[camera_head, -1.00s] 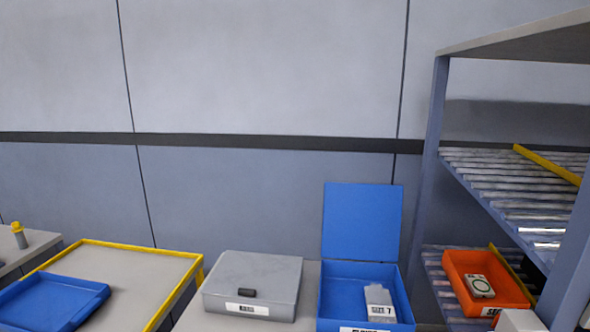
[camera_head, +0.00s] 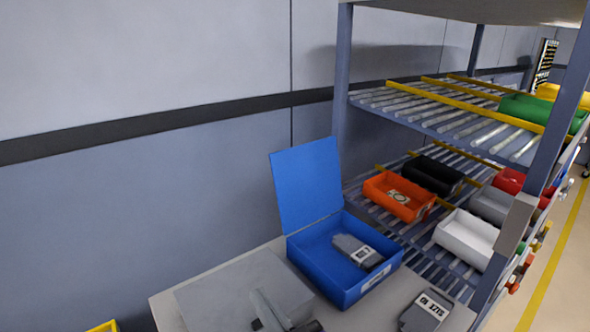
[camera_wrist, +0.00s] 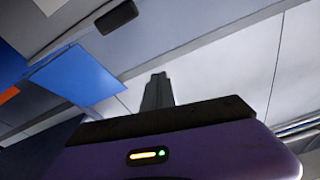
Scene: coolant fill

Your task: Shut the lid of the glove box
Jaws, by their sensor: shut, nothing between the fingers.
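The blue glove box (camera_head: 361,290) stands open on the table. Its flat blue lid (camera_head: 305,185) rises upright from the back edge, leaning slightly back. A grey packet (camera_head: 358,251) with a white label lies inside. My gripper (camera_head: 262,300) is at the bottom of the head view, above the grey box and left of the glove box, apart from the lid. In the wrist view my gripper (camera_wrist: 158,80) shows its fingers together and empty. A blue panel, apparently the lid (camera_wrist: 75,78), shows left of the fingers there.
A dark packet marked size 10 (camera_head: 426,309) lies on the table at the right. A roller rack with an orange bin (camera_head: 398,197) and a white bin (camera_head: 467,238) stands close behind at right.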

